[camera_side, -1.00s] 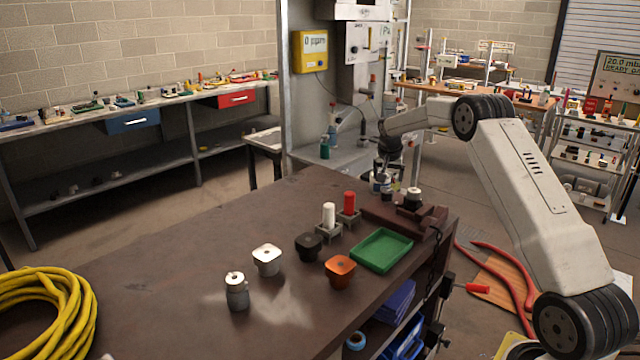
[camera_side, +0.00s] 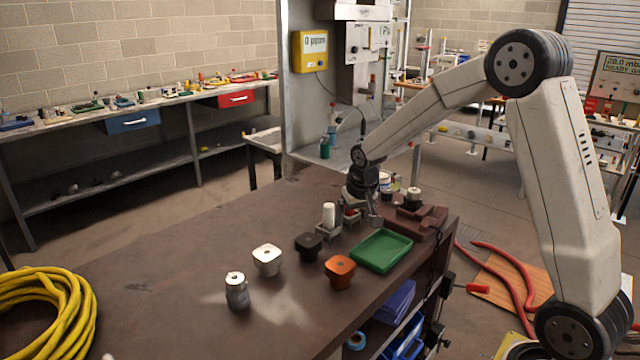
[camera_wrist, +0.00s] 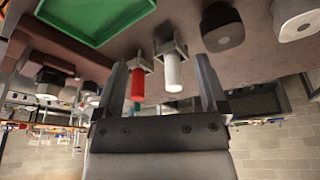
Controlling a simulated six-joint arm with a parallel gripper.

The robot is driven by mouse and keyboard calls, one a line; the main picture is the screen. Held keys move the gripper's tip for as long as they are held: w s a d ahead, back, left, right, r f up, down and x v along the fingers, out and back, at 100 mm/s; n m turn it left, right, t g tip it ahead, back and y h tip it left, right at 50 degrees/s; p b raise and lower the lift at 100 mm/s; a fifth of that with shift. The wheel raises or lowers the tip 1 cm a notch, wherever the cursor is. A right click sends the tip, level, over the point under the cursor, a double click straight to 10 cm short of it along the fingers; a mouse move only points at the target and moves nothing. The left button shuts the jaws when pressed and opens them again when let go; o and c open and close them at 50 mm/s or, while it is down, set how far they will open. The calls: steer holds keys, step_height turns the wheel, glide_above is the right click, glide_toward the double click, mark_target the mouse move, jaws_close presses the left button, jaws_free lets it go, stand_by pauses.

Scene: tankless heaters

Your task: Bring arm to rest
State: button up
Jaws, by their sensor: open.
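My gripper (camera_side: 362,212) is open and points down over the far right part of the brown bench, by the red cylinder (camera_side: 351,214). In the wrist view my gripper's two fingers (camera_wrist: 162,82) are spread wide. The red cylinder and the white cylinder (camera_side: 329,214) show between them, each upright in a small grey holder. I see nothing held. In the side view the gripper partly covers the red cylinder, and I cannot tell how far apart they are.
A green tray (camera_side: 381,251) lies right of the holders. An orange knob (camera_side: 340,271), a black knob (camera_side: 308,246), a white knob (camera_side: 267,260) and a grey canister (camera_side: 237,291) stand on the bench (camera_side: 170,290). A brown vise-like block (camera_side: 425,220) sits at the right edge.

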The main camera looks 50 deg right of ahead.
steer(key=s+a+f+n+y, duration=0.1)
steer(key=s+a+f+n, duration=0.2)
steer(key=s+a, duration=1)
steer(key=s+n, duration=0.2)
steer(key=s, duration=0.2)
steer(key=shift+s+a+y, duration=0.3)
steer(key=shift+a, duration=0.1)
